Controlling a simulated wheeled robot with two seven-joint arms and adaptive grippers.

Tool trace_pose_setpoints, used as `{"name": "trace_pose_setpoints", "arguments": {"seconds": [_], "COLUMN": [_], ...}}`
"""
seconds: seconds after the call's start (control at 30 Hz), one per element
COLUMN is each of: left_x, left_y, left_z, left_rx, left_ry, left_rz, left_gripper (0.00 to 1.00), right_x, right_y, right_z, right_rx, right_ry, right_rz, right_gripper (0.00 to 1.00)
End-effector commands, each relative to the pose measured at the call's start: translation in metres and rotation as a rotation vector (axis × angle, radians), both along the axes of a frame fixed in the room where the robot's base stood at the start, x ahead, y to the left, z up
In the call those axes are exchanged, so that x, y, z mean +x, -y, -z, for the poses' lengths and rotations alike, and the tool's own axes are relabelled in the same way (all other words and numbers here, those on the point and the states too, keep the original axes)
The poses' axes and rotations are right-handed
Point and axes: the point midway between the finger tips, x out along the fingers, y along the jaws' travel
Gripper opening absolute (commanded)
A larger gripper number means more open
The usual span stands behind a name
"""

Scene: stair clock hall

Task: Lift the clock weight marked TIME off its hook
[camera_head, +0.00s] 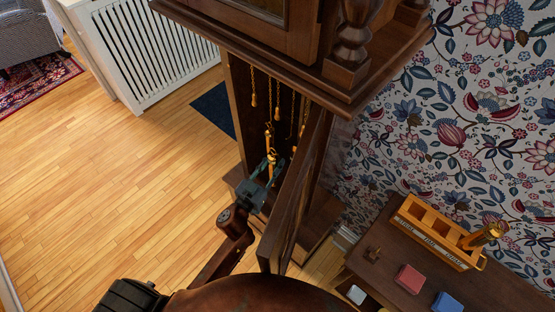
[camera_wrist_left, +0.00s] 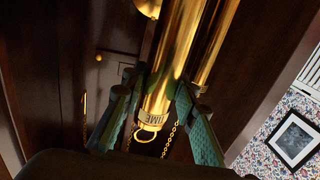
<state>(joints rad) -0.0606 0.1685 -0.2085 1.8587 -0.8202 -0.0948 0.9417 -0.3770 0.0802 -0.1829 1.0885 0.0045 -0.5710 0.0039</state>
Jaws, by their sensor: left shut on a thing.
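The brass clock weight marked TIME (camera_wrist_left: 157,105) stands out in the left wrist view, its label upside down in the picture and a ring at the labelled end. My left gripper (camera_wrist_left: 152,110) is closed on it, one green finger on each side. In the head view the left gripper (camera_head: 268,172) reaches into the open tall clock case (camera_head: 240,110), where the weight is partly hidden. A thin chain (camera_wrist_left: 171,138) runs close to the ring. I cannot tell whether the weight is on its hook. My right gripper is not in view.
Another brass cylinder (camera_wrist_left: 214,50) is close beside the held weight. The open case door (camera_head: 290,205) stands just right of my gripper. A slotted wooden rack (camera_head: 432,246) with a brass piece (camera_head: 485,236) sits on a side table. Floor to the left is clear.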

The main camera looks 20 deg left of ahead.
Motion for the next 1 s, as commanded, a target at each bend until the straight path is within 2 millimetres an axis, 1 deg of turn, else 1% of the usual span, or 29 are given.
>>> {"name": "trace_pose_setpoints", "arguments": {"seconds": [0.03,0.13,1.0], "left_x": [-0.004,-0.011,-0.077], "left_y": [-0.001,-0.003,-0.028], "left_z": [-0.005,-0.006,-0.005], "left_rx": [0.000,0.000,0.000], "left_ry": [0.007,0.009,0.008], "left_rz": [0.002,0.002,0.001], "left_gripper": [0.00,0.00,0.00], "right_x": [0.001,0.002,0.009], "right_y": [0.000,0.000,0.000], "right_z": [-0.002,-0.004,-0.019], "right_rx": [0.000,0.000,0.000], "right_ry": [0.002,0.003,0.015], "right_rz": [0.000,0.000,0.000], "right_gripper": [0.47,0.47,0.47]}}
